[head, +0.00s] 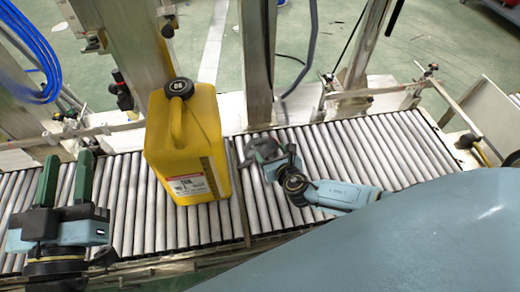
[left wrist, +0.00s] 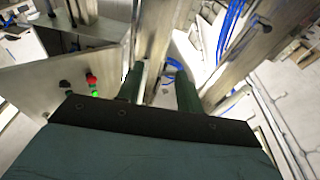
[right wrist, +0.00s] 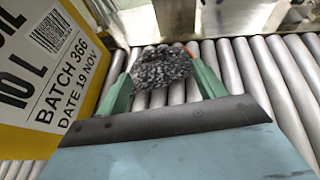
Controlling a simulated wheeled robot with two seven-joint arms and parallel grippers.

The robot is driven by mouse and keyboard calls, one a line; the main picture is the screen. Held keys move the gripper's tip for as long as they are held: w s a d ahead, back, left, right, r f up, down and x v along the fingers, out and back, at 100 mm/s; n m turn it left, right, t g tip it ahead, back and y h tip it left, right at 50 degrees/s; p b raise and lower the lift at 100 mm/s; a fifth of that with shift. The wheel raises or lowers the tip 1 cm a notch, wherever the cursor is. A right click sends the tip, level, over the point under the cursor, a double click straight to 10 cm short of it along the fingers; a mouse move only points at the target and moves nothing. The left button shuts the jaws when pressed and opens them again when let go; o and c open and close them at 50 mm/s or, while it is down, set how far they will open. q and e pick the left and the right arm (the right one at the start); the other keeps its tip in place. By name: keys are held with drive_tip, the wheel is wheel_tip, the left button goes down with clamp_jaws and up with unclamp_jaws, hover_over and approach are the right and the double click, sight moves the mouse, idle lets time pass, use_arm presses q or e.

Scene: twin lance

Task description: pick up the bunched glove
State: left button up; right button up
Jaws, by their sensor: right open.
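The bunched glove (right wrist: 160,70) is a dark grey, speckled lump lying on the rollers in the right wrist view. It also shows in the head view (head: 262,148), just right of the yellow jug, partly covered by my right gripper (head: 274,154). In the right wrist view my right gripper (right wrist: 158,66) is open, with the glove between or just beyond its green fingertips; I cannot tell whether they touch it. My left gripper (head: 68,158) is open and empty at the far left, fingers pointing up and away; it also shows in the left wrist view (left wrist: 160,72).
A large yellow jug (head: 205,135) with a black cap stands on the roller conveyor (head: 385,150), close left of the glove and my right gripper. Metal posts (head: 257,60) and a guide rail line the far edge. The rollers to the right are clear.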

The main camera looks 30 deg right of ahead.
sight(262, 143)
drive_tip(key=shift+w, duration=0.15)
drive_tip(key=b+x, duration=0.1)
drive_tip(key=x, duration=0.1)
drive_tip(key=b+x, duration=0.1)
drive_tip(key=shift+w+a+f+b, duration=0.1)
drive_tip(key=shift+w+a+b, duration=0.1)
drive_tip(key=shift+w+b, duration=0.1)
use_arm(q)
drive_tip(key=s+r+t+h, duration=0.1)
drive_tip(key=s+r+t, duration=0.2)
drive_tip(key=r+t, duration=0.2)
drive_tip(key=shift+s+a+r+t+h+b, duration=0.2)
drive_tip(key=shift+r+t+h+b, duration=0.1)
drive_tip(key=shift+r+t+h, duration=0.15)
use_arm(e)
drive_tip(key=shift+w+f, duration=0.15)
drive_tip(key=shift+w, duration=0.55)
drive_tip(key=c, duration=1.1)
